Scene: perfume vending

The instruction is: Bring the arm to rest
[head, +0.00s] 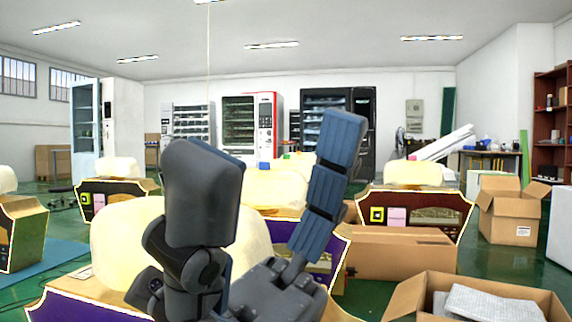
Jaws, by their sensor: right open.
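My right gripper (272,140) is large and close in the middle of the head view, its fingers pointing up. It is open: one dark smooth finger stands on the left, and the other, with a blue ribbed pad, leans to the right. Nothing is held between them. The fingers hide part of the pale-topped vending units behind. My left gripper is not in view.
Vending units with cream tops, such as the one with a dark red front (415,207), stand around. An open cardboard box (512,212) is at right, and another box (395,252) lies nearer. A red-and-white vending machine (265,125) stands at the back.

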